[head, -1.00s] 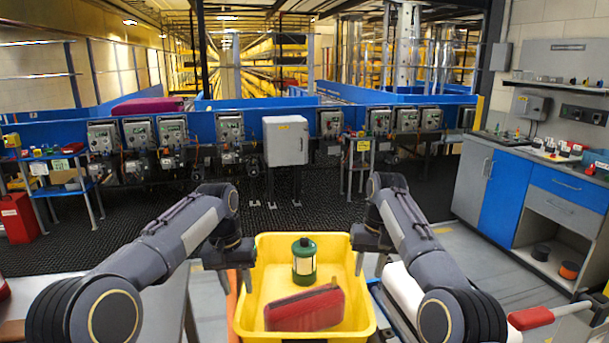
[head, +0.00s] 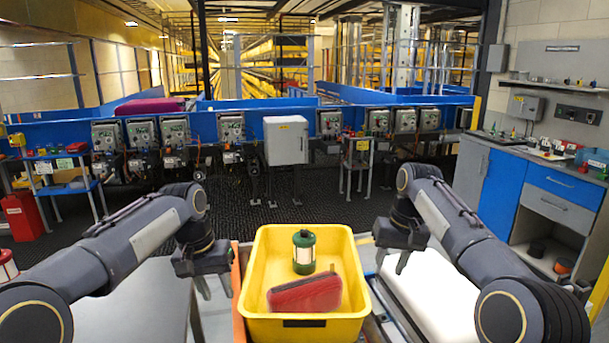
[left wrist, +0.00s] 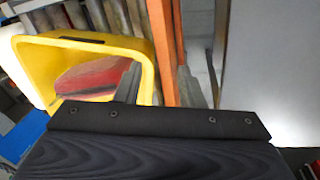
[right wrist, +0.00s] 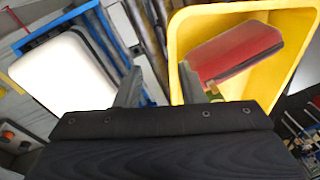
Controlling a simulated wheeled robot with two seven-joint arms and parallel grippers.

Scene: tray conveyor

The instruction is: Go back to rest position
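My left gripper (head: 214,285) hangs to the left of the yellow tray (head: 347,256), apart from it. Inside the tray, a green lantern-like canister (head: 304,252) stands upright at the back. A red pouch (head: 304,294) lies in front of it.
A white padded surface (head: 432,292) lies right of the tray, and a grey table (head: 140,300) lies to the left. An orange rail (head: 237,285) runs along the tray's left side. Dark floor (head: 280,208) is clear beyond the tray.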

